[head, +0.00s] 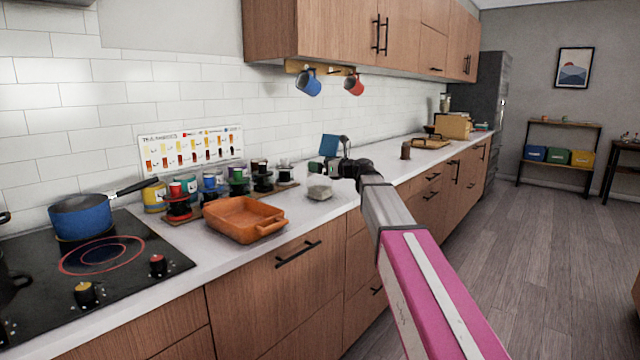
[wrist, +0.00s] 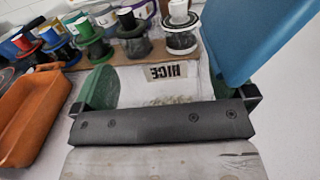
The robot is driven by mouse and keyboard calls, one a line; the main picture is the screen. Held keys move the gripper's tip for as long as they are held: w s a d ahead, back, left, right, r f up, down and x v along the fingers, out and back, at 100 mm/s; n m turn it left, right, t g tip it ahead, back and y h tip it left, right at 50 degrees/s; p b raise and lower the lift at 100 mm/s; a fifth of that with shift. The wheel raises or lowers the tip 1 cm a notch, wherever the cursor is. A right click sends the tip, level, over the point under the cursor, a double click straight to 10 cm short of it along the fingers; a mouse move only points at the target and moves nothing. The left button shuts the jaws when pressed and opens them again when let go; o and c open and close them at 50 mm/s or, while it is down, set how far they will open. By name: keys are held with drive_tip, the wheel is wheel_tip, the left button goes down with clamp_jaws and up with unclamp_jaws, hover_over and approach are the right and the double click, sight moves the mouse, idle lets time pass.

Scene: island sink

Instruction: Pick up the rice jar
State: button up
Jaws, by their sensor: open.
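The rice jar (head: 320,189) is a small clear container with pale contents, standing on the white counter to the right of the orange tray. In the wrist view its label, reading "RICE" (wrist: 173,71), shows inverted beyond the dark gripper bar. My gripper (head: 325,160) is open, just above the jar in the head view. The bar hides part of the jar.
The orange tray (head: 235,220) lies close on the left. Several spools (head: 237,180) stand on a wooden board behind it. A blue pan (head: 82,216) is on the stove farther left. The counter right of the jar has free room. Mugs hang above.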

drive_tip(key=c, duration=1.6)
drive_tip(key=shift+o, duration=0.2)
drive_tip(key=shift+r, duration=0.1)
